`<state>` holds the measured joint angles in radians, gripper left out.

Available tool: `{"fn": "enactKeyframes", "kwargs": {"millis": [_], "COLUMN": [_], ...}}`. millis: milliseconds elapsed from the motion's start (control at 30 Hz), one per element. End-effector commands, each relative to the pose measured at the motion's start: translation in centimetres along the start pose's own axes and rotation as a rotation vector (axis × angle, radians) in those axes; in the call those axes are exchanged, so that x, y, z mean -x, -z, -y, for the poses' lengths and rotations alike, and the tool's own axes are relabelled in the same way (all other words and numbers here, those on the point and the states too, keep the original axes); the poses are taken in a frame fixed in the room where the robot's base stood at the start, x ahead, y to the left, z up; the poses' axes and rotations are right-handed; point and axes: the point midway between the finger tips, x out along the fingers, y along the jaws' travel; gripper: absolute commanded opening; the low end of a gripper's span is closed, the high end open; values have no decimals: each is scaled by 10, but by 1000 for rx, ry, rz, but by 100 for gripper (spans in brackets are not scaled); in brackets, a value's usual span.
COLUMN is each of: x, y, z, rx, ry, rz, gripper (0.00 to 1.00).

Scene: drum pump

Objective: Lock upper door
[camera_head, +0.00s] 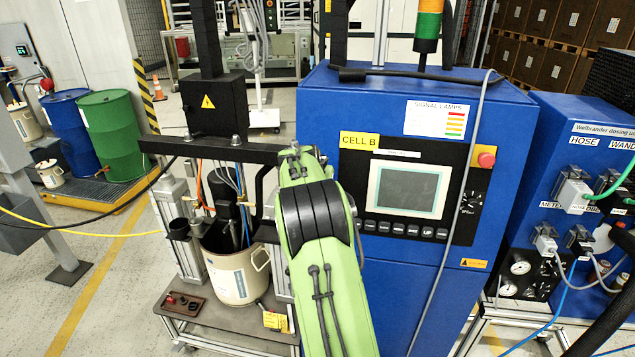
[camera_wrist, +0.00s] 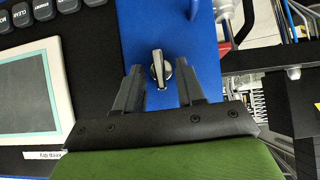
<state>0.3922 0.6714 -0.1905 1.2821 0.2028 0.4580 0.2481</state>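The upper door is part of the blue cabinet (camera_head: 410,290), which carries a screen and a "CELL B" label. In the wrist view, a small silver turn latch (camera_wrist: 157,70) sits on the blue panel (camera_wrist: 155,25) beside the black screen panel. My gripper (camera_wrist: 159,66) is open, with one dark finger on each side of the latch. A gap shows on both sides, so the fingers do not appear to touch it. How far they reach along its depth I cannot tell. In the head view my green arm hides the gripper and the latch.
A red stop button (camera_head: 487,160) and a hanging grey cable (camera_head: 455,230) are on the cabinet front. A cart with a white pail (camera_head: 238,275) stands left of my arm. A second blue unit (camera_head: 575,130) with hoses stands at right.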

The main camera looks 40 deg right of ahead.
Motion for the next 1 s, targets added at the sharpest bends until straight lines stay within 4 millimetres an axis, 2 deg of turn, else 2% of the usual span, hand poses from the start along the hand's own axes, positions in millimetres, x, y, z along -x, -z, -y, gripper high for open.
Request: {"fn": "enactKeyframes", "kwargs": {"millis": [67,167,500,600,733,1000], "x": [6,25,121,141,155,157], "y": [0,0,0,0,0,0], "z": [1,1,2,1,0,0], "rx": [0,0,0,0,0,0], "ry": [1,4,4,3,1,0], "rz": [-2,-3,-4,-3,-2,-1], "gripper": [38,38,38,38,38,38]}}
